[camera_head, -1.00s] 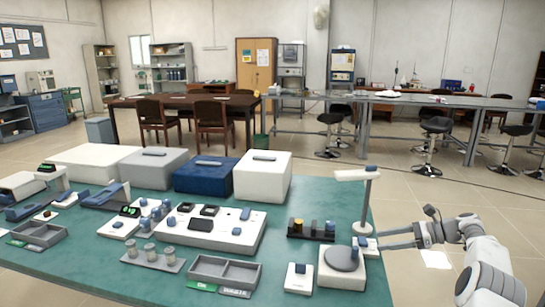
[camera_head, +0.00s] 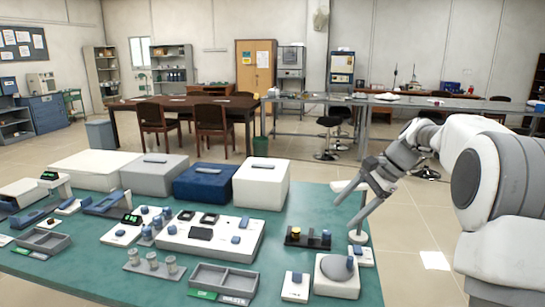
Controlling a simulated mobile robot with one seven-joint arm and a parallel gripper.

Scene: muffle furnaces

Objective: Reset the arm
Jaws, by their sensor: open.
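My gripper (camera_head: 366,206) is at the right side of the teal table (camera_head: 312,205), in front of the lamp-like stand (camera_head: 359,236), whose upper part it partly hides. Its two long grey fingers are apart and point down and to the left. Nothing shows between them. My arm comes in from the right edge and is bent, with the wrist raised above the floor beside the table.
A white device with a round grey plate (camera_head: 336,270) and a dark rack (camera_head: 308,237) stand near the gripper. Box-shaped units, including a white one (camera_head: 260,181), line the table's back. Trays and small devices fill the front left. Floor right of the table is open.

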